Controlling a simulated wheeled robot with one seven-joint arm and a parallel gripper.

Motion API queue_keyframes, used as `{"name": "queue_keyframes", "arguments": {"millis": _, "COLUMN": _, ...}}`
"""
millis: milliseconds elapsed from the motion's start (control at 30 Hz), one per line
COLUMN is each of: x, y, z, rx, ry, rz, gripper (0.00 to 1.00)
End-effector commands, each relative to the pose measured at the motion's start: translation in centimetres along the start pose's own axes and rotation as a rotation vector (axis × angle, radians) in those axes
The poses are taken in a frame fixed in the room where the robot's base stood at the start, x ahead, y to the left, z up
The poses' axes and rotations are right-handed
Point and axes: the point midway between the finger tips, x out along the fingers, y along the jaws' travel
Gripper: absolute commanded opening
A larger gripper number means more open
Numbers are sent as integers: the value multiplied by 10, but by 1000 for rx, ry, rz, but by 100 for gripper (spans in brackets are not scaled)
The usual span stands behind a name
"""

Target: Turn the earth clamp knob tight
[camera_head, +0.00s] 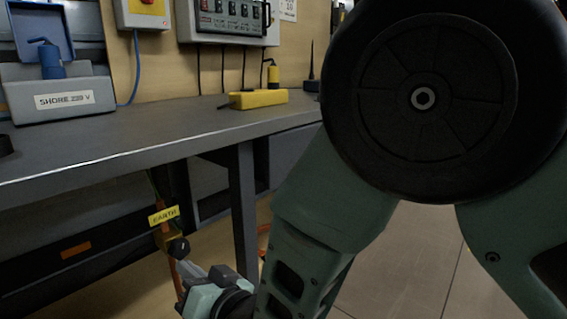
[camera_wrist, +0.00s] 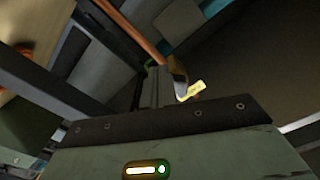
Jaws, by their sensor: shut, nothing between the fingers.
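The earth clamp (camera_head: 162,238) is a small brass-coloured fitting on a copper rod under the bench, below a yellow EARTH tag (camera_head: 163,215). Its dark knob (camera_head: 178,248) faces toward my gripper. My gripper (camera_head: 184,268) is shut and empty, with its grey fingertips just below the knob in the head view; I cannot tell whether they touch it. In the wrist view my fingers (camera_wrist: 158,88) point at the clamp (camera_wrist: 177,66), with the yellow tag (camera_wrist: 193,92) to their right. The knob is not clear there, probably hidden by the fingers.
The grey bench top (camera_head: 110,150) and its dark leg (camera_head: 243,205) stand close to my arm. The copper rod (camera_wrist: 135,30) runs past the fingers. A shore power box (camera_head: 60,98) and a yellow tool (camera_head: 258,98) are on the bench. Floor at the right is clear.

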Motion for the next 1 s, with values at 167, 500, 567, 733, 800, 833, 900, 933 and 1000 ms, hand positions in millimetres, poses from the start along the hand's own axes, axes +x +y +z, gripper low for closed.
{"name": "queue_keyframes", "arguments": {"millis": 167, "x": 0, "y": 0, "z": -1, "rx": 0, "ry": 0, "rz": 0, "gripper": 0}}
{"name": "queue_keyframes", "arguments": {"millis": 500, "x": 0, "y": -2, "z": -4, "rx": 0, "ry": 0, "rz": 0, "gripper": 0}}
{"name": "queue_keyframes", "arguments": {"millis": 567, "x": 0, "y": -2, "z": -5, "rx": 0, "ry": 1, "rz": 0, "gripper": 0}}
{"name": "queue_keyframes", "arguments": {"millis": 733, "x": 0, "y": -3, "z": -5, "rx": 1, "ry": 2, "rz": -1, "gripper": 0}}
{"name": "queue_keyframes", "arguments": {"millis": 800, "x": 0, "y": -4, "z": -4, "rx": 1, "ry": 3, "rz": -1, "gripper": 0}}
{"name": "queue_keyframes", "arguments": {"millis": 833, "x": 0, "y": -4, "z": -4, "rx": 0, "ry": 3, "rz": -1, "gripper": 0}}
{"name": "queue_keyframes", "arguments": {"millis": 900, "x": 0, "y": -5, "z": -4, "rx": 0, "ry": 5, "rz": -1, "gripper": 0}}
{"name": "queue_keyframes", "arguments": {"millis": 933, "x": 0, "y": -6, "z": -4, "rx": 0, "ry": 5, "rz": -1, "gripper": 0}}
{"name": "queue_keyframes", "arguments": {"millis": 1000, "x": 0, "y": -8, "z": -4, "rx": 2, "ry": 5, "rz": -2, "gripper": 0}}
